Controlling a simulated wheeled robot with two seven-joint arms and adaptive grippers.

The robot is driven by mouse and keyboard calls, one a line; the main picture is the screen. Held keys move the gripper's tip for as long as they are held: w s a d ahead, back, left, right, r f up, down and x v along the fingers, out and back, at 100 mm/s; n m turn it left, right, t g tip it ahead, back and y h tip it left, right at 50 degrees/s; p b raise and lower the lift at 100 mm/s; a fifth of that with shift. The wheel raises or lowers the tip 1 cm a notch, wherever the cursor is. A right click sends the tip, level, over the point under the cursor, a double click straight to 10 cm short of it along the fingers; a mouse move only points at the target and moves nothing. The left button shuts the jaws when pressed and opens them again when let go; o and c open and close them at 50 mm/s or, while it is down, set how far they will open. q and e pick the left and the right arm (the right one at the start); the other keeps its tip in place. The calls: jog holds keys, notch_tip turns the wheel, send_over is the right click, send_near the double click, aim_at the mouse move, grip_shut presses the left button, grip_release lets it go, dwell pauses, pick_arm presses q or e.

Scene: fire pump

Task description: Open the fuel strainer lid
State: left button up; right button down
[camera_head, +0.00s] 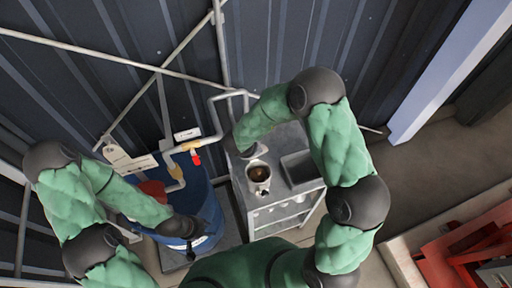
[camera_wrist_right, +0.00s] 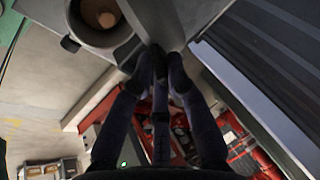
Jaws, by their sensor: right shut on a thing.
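The fuel strainer (camera_head: 259,186) is a pale round pot on the grey cart. Its top is open and its brownish inside shows. In the right wrist view the strainer (camera_wrist_right: 121,36) is at the upper left, with its mouth uncovered. My right gripper (camera_wrist_right: 160,52) is shut beside the strainer's rim on a grey flat piece that looks like the lid (camera_wrist_right: 160,14); the fingers hide part of it. In the head view the right hand is behind the strainer, its fingers hidden. My left gripper (camera_head: 192,244) is low by the blue drum, and its jaws are too small to judge.
The cart (camera_head: 308,187) also carries a grey open bin (camera_head: 299,167) right of the strainer. A blue drum (camera_head: 210,207) with a pipe and red-handled valve (camera_head: 196,160) stands left. A corrugated wall (camera_head: 300,45) is behind. Red machinery (camera_head: 470,250) is far right; floor between is clear.

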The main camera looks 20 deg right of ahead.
jog(key=shift+w+r+n+g+p, duration=0.2)
jog(key=shift+w+g, duration=0.4)
jog(key=shift+w, duration=0.25)
jog(key=shift+w+r+n+g+p, duration=0.1)
jog(key=shift+w+r+g, duration=0.05)
jog(key=shift+w+g, duration=0.6)
jog(key=shift+w, duration=0.1)
jog(key=c, duration=1.2)
grip_release()
